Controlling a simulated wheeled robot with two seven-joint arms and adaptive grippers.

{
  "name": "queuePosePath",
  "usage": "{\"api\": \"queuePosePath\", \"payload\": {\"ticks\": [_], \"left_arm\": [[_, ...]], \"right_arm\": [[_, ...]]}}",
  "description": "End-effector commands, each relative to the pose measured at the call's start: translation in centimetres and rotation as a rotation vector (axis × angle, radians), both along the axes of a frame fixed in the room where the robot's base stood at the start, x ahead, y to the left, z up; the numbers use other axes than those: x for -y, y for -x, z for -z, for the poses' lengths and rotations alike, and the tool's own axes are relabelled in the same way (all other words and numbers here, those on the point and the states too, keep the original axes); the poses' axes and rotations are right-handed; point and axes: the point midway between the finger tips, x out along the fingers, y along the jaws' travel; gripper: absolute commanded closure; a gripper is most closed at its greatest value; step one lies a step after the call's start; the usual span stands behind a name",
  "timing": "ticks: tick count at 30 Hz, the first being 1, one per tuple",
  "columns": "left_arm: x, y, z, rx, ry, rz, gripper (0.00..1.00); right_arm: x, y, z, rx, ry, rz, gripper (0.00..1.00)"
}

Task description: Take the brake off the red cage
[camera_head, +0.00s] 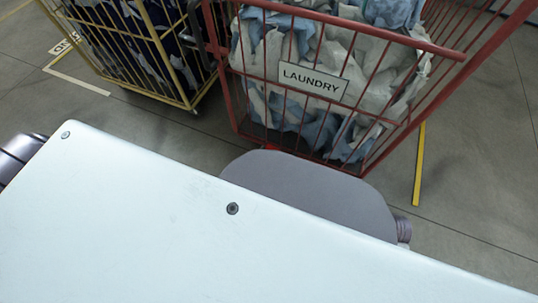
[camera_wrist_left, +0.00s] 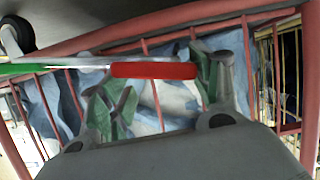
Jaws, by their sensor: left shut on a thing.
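The red cage (camera_head: 300,95) stands at the top middle of the head view, filled with white and blue laundry and bearing a LAUNDRY sign (camera_head: 313,80). In the left wrist view its red bars (camera_wrist_left: 145,88) run behind my gripper. My left gripper (camera_wrist_left: 160,82), with green pads, is shut on a bar with a red grip (camera_wrist_left: 153,70). The bar continues left as a grey rod with a green strip (camera_wrist_left: 30,68). A dark caster wheel (camera_wrist_left: 18,35) shows at the upper left. My left gripper is hidden in the head view. My right gripper is out of view.
A yellow cage (camera_head: 150,50) with dark cloth stands close to the left of the red cage. A yellow floor line (camera_head: 419,165) lies right of the red cage. Grey floor is clear at the right.

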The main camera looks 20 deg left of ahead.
Motion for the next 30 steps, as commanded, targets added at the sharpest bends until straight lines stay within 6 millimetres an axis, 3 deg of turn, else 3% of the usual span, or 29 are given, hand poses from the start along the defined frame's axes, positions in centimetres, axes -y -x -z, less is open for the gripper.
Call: {"api": "queuePosePath", "payload": {"ticks": [15, 16, 18, 21, 30], "left_arm": [[0.17, -0.11, -0.16, 0.004, 0.004, -0.001, 0.80], [0.16, -0.11, -0.16, 0.004, 0.004, -0.001, 0.36], [0.15, -0.11, -0.15, 0.003, 0.004, -0.001, 0.27], [0.10, -0.08, -0.10, 0.002, 0.003, 0.000, 0.16], [0.01, -0.02, -0.03, 0.001, 0.000, 0.000, 0.16]], "right_arm": [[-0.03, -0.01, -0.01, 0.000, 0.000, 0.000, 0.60], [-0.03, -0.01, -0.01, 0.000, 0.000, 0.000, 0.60], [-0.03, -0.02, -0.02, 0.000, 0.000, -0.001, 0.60], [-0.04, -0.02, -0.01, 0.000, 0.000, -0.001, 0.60], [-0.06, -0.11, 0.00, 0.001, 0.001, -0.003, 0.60]]}}
